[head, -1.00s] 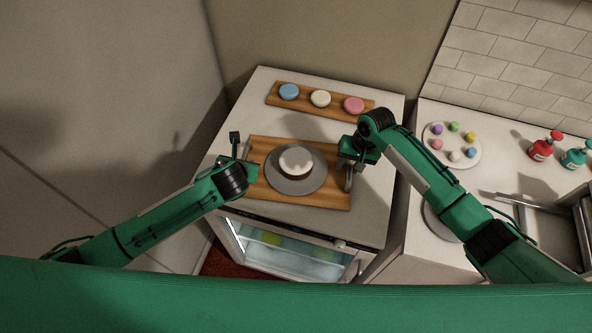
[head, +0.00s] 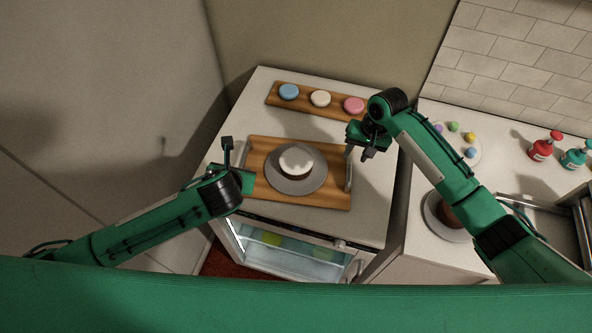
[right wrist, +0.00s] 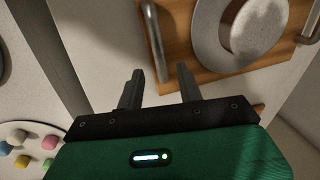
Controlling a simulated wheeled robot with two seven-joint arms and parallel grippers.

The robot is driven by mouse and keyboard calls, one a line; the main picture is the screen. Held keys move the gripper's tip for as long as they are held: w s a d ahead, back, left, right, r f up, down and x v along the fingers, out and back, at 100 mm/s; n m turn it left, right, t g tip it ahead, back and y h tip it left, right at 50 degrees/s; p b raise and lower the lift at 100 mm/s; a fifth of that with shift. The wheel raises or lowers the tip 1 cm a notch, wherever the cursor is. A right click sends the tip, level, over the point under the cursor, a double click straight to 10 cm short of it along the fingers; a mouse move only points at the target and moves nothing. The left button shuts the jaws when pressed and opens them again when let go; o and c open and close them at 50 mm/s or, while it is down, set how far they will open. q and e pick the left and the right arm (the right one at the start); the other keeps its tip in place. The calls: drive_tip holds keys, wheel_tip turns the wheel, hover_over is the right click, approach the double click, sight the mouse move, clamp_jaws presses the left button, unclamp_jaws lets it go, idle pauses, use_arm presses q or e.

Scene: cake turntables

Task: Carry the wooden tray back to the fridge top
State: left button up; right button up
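The wooden tray (head: 328,194) lies flat on the white fridge top (head: 285,222). On it is a grey round stand (head: 318,178) with a white-topped cake (head: 295,160). The tray has a metal handle at each end. My right gripper (head: 358,154) is open and empty, just up and right of the right handle. The right wrist view shows its two fingers (right wrist: 159,70) apart, with the tray (right wrist: 180,62) and handle beyond them. My left gripper (head: 236,158) is beside the tray's left end, apparently open; its second finger is hard to make out.
A wooden board (head: 334,107) with blue, cream and pink round cakes lies behind the tray. On the counter to the right are a plate (head: 470,157) of coloured pieces, a brown cake (head: 452,212) on a stand, and red (head: 543,147) and teal (head: 577,155) bottles.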

drive_tip(key=r, duration=0.3)
drive_tip(key=d+r, duration=0.1)
drive_tip(key=r, duration=0.1)
drive_tip(key=shift+s+r, duration=0.1)
drive_tip(key=shift+r, duration=0.15)
